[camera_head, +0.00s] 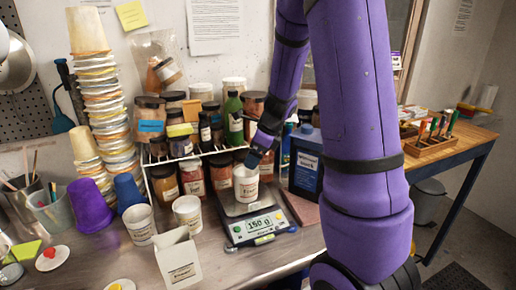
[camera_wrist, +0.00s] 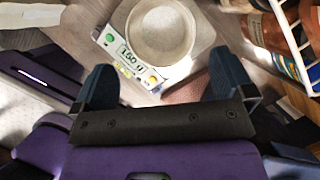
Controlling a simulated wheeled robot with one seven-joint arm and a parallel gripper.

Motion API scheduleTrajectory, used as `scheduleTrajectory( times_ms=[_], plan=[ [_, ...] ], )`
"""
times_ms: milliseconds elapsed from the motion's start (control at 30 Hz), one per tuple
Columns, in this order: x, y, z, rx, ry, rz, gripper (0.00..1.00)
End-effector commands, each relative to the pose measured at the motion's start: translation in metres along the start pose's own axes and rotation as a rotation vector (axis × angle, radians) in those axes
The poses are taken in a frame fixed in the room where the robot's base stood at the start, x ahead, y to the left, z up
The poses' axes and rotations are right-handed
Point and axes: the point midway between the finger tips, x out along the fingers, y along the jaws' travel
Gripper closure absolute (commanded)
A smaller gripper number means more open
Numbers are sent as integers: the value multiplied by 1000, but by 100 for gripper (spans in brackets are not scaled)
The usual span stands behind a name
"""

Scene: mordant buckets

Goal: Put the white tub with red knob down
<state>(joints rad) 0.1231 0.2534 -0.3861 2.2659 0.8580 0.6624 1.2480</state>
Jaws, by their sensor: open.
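A white tub (camera_head: 246,186) with a label stands upright on the pan of a digital scale (camera_head: 255,227). In the wrist view the tub (camera_wrist: 162,32) is seen from above as a round, pale, open-looking top, and no red knob shows on it. My gripper (camera_head: 264,150) is just above and behind the tub in the head view. In the wrist view my gripper (camera_wrist: 160,82) has its two dark blue fingers wide apart with nothing between them; the tub lies beyond the fingertips. A white lid with a red knob (camera_head: 52,257) lies on the bench at the left.
Other white tubs (camera_head: 188,213) stand left of the scale, behind a white box (camera_head: 178,262). A wire rack (camera_head: 190,157) with several jars is close behind. A blue bottle (camera_head: 306,165) stands right of the scale. Bare bench (camera_head: 225,268) shows in front.

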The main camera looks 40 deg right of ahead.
Motion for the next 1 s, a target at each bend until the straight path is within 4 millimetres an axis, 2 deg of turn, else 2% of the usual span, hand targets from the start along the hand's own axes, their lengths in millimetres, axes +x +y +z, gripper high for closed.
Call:
scheduleTrajectory(
  times_ms=[100,267,367,467,700,867,1000],
  plan=[
    [-16,0,0,-2,-2,-1,0],
    [-26,2,1,-12,-2,1,0],
    [-36,10,8,-85,-9,4,0],
    [-52,30,20,-249,-20,10,0],
    [-105,102,44,-840,-29,8,0],
    [-136,148,46,-1239,-2,-10,0],
    [-161,186,41,-1584,52,-31,0]
  ],
)
